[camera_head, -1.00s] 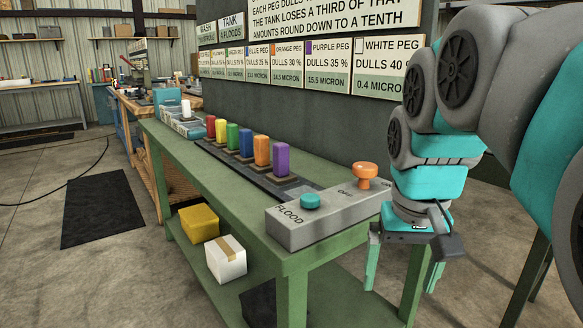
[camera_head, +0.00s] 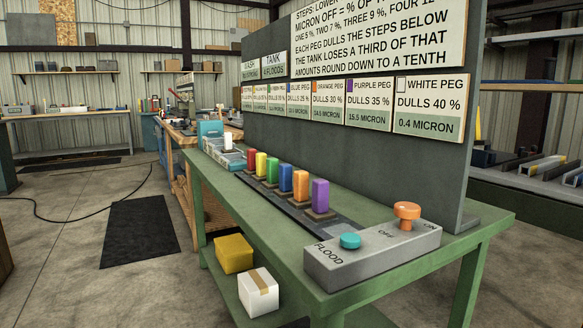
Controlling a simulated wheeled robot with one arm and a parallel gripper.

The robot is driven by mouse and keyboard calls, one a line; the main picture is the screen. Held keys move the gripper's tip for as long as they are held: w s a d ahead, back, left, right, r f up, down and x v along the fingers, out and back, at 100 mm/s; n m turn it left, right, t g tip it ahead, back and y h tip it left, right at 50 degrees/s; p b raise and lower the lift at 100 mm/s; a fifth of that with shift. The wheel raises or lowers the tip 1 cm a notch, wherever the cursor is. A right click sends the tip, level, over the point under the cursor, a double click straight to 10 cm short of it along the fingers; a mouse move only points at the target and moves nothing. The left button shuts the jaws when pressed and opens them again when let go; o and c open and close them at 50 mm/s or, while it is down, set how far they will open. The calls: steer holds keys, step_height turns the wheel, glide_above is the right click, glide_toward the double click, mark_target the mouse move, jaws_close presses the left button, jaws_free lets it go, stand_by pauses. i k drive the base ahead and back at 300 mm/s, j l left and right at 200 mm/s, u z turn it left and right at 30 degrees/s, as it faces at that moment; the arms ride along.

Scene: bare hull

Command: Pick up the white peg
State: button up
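The white peg (camera_head: 227,141) stands upright at the far end of the green bench, at or just behind a pale tray (camera_head: 222,155). It is small here, and I cannot tell whether it is in the tray. A row of upright pegs runs toward me: red (camera_head: 242,160), yellow (camera_head: 261,164), green (camera_head: 272,170), blue (camera_head: 285,177), orange (camera_head: 300,185) and purple (camera_head: 320,195). They stand on dark bases along a dark strip. My gripper is not in view.
A grey control box (camera_head: 370,258) with a teal button (camera_head: 350,241) and an orange knob (camera_head: 407,212) sits at the bench's near end. A dark board with signs backs the bench (camera_head: 480,215). Yellow (camera_head: 234,254) and white (camera_head: 258,291) boxes sit below. The floor at left is mostly clear.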

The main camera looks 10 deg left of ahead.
mark_target(228, 148)
steer(key=j, duration=0.65)
steer(key=i+j, duration=0.15)
steer(key=j, duration=1.2)
